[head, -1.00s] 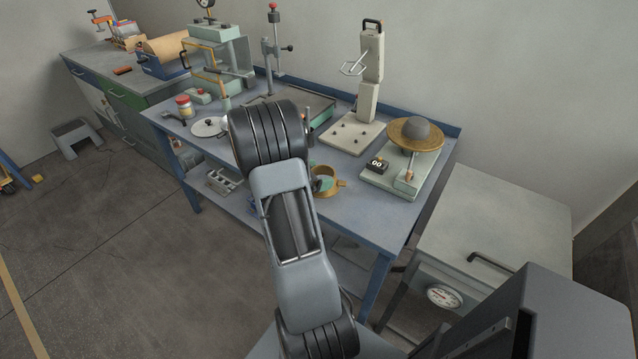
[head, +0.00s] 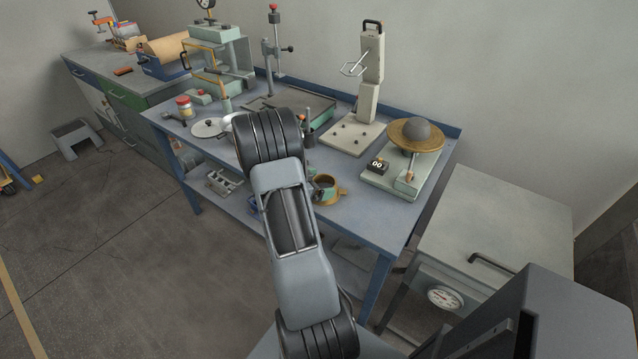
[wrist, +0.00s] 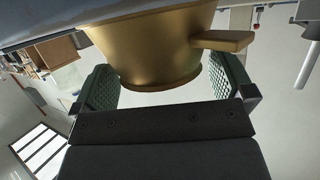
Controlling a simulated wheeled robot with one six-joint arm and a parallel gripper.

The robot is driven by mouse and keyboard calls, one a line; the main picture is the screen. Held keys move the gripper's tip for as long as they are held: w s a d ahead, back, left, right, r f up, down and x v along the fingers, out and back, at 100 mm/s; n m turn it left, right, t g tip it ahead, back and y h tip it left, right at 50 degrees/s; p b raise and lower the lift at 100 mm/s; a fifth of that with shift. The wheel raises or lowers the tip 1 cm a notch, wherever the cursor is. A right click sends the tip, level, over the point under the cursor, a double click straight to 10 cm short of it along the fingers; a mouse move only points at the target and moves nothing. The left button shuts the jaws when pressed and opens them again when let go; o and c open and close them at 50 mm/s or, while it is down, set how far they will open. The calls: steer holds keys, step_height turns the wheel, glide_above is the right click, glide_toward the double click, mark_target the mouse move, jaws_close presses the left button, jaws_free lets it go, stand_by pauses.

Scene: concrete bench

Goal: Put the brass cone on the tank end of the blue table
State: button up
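My gripper (wrist: 162,75) is open, with one green textured pad on each side of the cone. The cone overlaps the fingertips, and contact is not clear. In the head view my gripper is mostly hidden behind my arm.
A scale with a brass pan (head: 400,131) and a small black counter block (head: 377,166) stand right of the cone. A white stand (head: 352,138) is behind. A round white lid (head: 208,128), a red-capped jar (head: 185,106) and a press (head: 208,62) stand to the left.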

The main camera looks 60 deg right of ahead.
steer(key=shift+r, duration=0.15)
steer(key=w+a+r+n+t+y, duration=0.2)
steer(key=w+a+r+n+t, duration=0.1)
steer(key=w+a+r+t, duration=0.4)
steer(key=w+a+r+n+t+y, duration=0.2)
steer(key=w+a+n+t, duration=0.15)
steer(key=w+a, duration=0.4)
steer(key=w+a+r+n+t+y, duration=0.2)
steer(key=w+a+r+n+t, duration=0.25)
steer(key=a, duration=0.45)
steer(key=s+a+r+n+y, duration=0.1)
steer(key=s+a+n+y, duration=0.3)
steer(key=a, duration=0.3)
steer(key=s+a+r+n+y, duration=0.1)
steer(key=s+a+n+y, duration=0.25)
steer(key=a, duration=0.45)
steer(key=s+f+n+g, duration=0.1)
steer(key=s+n+g, duration=0.3)
steer(key=s, duration=0.9)
steer(key=shift+a+g+h, duration=0.15)
steer(key=shift+g+h, duration=0.2)
steer(key=shift+g, duration=0.75)
steer(key=shift+f, duration=0.1)
